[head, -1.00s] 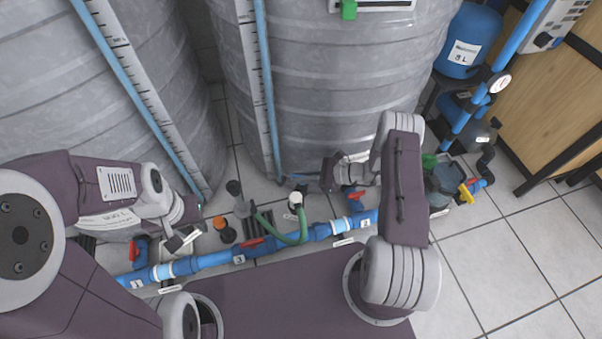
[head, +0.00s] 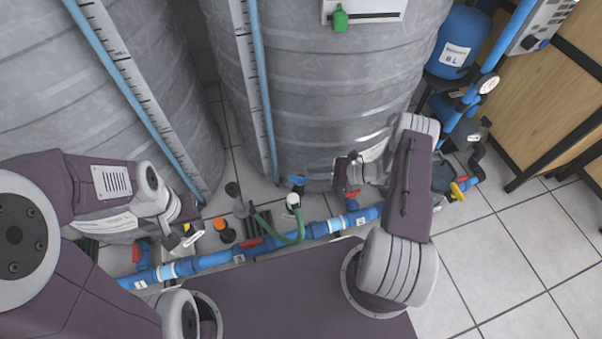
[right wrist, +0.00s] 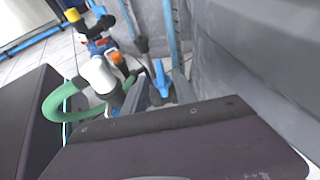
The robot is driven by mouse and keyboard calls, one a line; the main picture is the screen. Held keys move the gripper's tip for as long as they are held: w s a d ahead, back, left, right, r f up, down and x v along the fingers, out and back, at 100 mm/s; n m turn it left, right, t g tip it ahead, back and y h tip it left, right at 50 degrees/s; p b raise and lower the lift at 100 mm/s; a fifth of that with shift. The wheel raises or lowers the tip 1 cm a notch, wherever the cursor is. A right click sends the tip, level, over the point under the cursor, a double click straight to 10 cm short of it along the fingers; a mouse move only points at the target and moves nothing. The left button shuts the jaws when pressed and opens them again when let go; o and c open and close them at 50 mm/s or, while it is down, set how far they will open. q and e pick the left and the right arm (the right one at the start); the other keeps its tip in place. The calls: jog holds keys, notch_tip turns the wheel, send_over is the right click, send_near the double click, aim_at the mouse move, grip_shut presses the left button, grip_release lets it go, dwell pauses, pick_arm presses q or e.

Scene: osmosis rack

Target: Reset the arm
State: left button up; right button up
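My right arm (head: 405,190) is bent above the pipe line in the head view. Its gripper (head: 345,172) hangs in front of the middle grey tank, right of a blue valve handle (head: 291,181) and apart from it. The fingers are too small to tell open from shut. My left arm (head: 105,190) comes in from the left. Its gripper (head: 188,238) is low near the left end of the blue pipe, and its finger gap is unclear. In the right wrist view, a purple part of my own arm fills the bottom; the blue handle (right wrist: 160,80) shows beyond it.
Two large grey tanks (head: 310,100) stand behind the blue pipe (head: 215,258). The pipe has red valve handles and a green hose (head: 293,238). A blue vessel (head: 462,42) and a wooden cabinet (head: 550,105) stand at right. Tiled floor (head: 510,260) is open at lower right.

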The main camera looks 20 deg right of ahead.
jog(key=shift+p+v, duration=0.35)
jog(key=shift+v, duration=1.2)
